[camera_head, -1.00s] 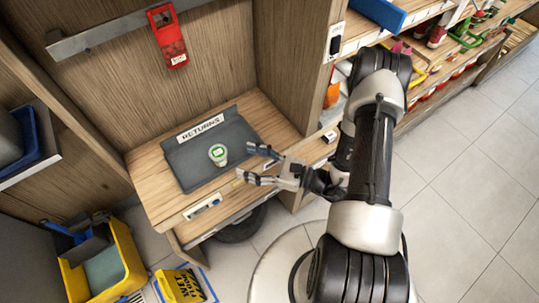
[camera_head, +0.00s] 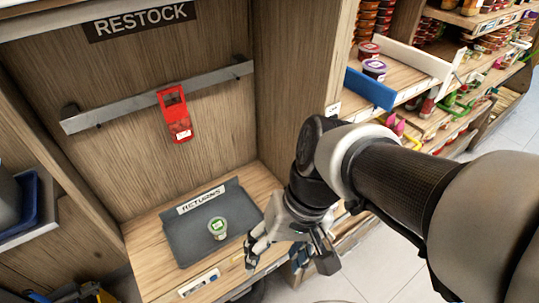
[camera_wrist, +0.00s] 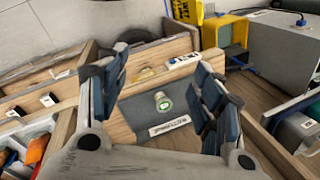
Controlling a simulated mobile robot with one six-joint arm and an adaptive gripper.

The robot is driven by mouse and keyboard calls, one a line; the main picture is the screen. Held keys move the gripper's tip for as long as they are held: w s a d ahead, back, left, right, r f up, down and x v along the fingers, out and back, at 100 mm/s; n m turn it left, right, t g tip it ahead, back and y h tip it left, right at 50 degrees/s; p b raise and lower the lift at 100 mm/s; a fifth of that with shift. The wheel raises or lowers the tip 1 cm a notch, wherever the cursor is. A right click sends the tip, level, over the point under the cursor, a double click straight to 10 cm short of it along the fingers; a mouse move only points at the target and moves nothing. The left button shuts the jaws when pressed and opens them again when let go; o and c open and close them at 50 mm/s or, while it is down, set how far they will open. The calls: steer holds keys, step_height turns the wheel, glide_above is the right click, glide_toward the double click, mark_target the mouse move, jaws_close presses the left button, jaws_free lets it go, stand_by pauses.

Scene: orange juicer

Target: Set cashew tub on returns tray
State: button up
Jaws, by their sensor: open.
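A small tub (camera_head: 218,228) with a green and white label stands on the dark grey returns tray (camera_head: 185,250); I take it for the cashew tub, though its label is too small to read. The tray has a raised back edge with a "RETURNS" label. My gripper (camera_head: 287,256) is open and empty, to the right of the tray and apart from the tub. In the wrist view, the tub (camera_wrist: 163,101) and tray (camera_wrist: 135,112) show between and beyond the spread fingers of my gripper (camera_wrist: 162,63).
A red holder (camera_head: 175,115) hangs from a metal rail (camera_head: 130,105) above the tray. A wooden side panel (camera_head: 300,70) stands between this bay and the stocked shelves at right. A yellow bucket (camera_wrist: 224,30) and a "wet floor" sign (camera_wrist: 187,10) show in the wrist view.

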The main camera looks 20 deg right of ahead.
steer(key=d+r+n+t+h, duration=0.2)
steer(key=d+r+t+h, duration=0.1)
steer(key=d+r+t, duration=0.1)
steer(key=shift+w+d+r+t, duration=0.25)
steer(key=shift+r+t, duration=0.15)
steer(key=shift+r, duration=0.35)
steer(key=shift+c, duration=0.5)
